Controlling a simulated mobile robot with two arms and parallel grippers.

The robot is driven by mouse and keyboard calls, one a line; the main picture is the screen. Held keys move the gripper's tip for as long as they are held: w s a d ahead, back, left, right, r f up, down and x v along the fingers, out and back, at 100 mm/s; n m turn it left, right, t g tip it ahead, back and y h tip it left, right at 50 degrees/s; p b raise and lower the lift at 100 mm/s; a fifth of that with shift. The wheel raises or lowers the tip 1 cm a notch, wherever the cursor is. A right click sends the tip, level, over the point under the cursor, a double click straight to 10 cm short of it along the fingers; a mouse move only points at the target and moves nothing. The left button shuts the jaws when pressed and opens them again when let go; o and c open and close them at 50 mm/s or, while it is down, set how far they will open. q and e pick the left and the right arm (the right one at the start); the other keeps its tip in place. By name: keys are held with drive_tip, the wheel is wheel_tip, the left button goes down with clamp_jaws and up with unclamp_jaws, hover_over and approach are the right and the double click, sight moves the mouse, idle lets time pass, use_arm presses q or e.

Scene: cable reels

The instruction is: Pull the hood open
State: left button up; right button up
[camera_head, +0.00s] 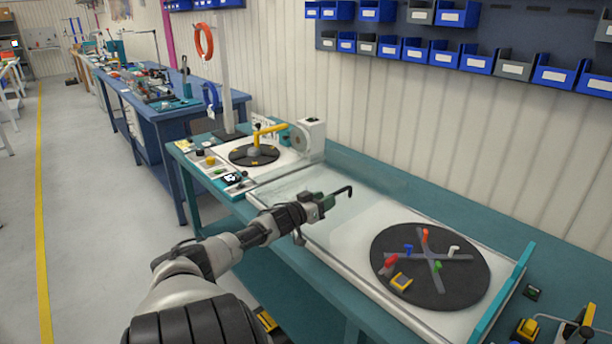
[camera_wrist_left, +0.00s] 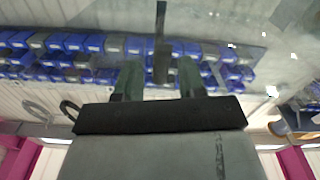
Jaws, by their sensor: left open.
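The hood (camera_head: 295,185) looks like a clear, faintly shiny panel over the middle of the bench unit; its outline is hard to make out. A thin black bent handle (camera_head: 343,191) stands out near it. My left gripper (camera_head: 327,202) is at this handle, with its arm reaching in from the lower left. In the left wrist view, the two fingers of my left gripper (camera_wrist_left: 158,80) are apart, and the dark bar of the handle (camera_wrist_left: 161,42) shows between them. I cannot tell whether the fingers touch it. My right gripper is not in view.
A black turntable (camera_head: 430,265) with coloured pegs lies right of the gripper. A smaller reel (camera_head: 254,154) with a yellow arm stands behind left. Blue bins (camera_head: 480,63) hang on the wall above. A blue workbench (camera_head: 165,115) stands farther back; the grey floor (camera_head: 90,210) at left is clear.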

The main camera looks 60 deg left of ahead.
use_arm(q)
drive_tip(key=p+v, duration=0.1)
drive_tip(key=v, duration=0.7)
drive_tip(key=shift+s, duration=0.35)
